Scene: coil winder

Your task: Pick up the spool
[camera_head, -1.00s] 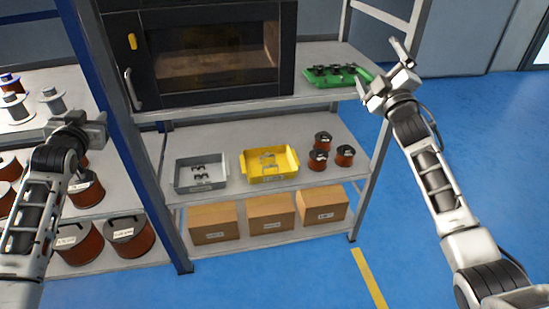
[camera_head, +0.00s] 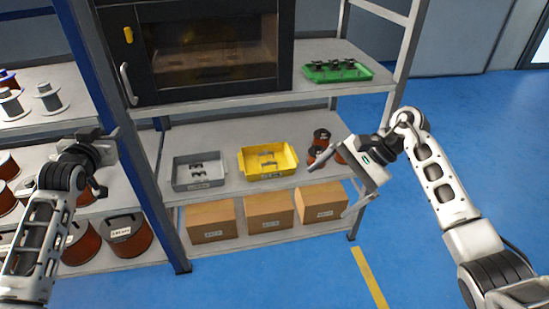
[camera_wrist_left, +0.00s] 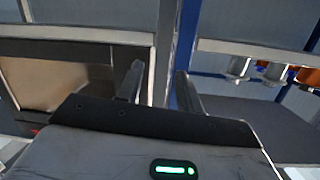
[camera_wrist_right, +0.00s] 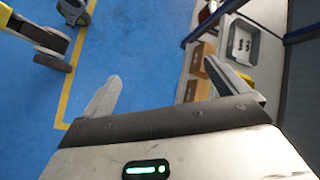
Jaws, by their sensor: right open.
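Small copper-wound spools with dark tops (camera_head: 321,136) stand at the right end of the middle shelf, partly hidden by my right gripper. My right gripper (camera_head: 337,187) is open and empty in front of them, with no contact visible. Its spread fingers also show in the right wrist view (camera_wrist_right: 170,95). Larger copper spools (camera_head: 124,236) and pale spools (camera_head: 49,97) stand on the left rack. My left gripper (camera_head: 112,150) is in front of that rack. In the left wrist view (camera_wrist_left: 158,85) its fingers are apart with nothing between them. Which spool is meant cannot be told.
A grey bin (camera_head: 199,184) and a yellow bin (camera_head: 285,176) hold parts on the middle shelf. Cardboard boxes (camera_head: 211,222) stand below. A green tray (camera_head: 372,72) and a dark oven (camera_head: 205,50) are above. A blue post (camera_head: 160,215) divides the racks. The floor at right is clear.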

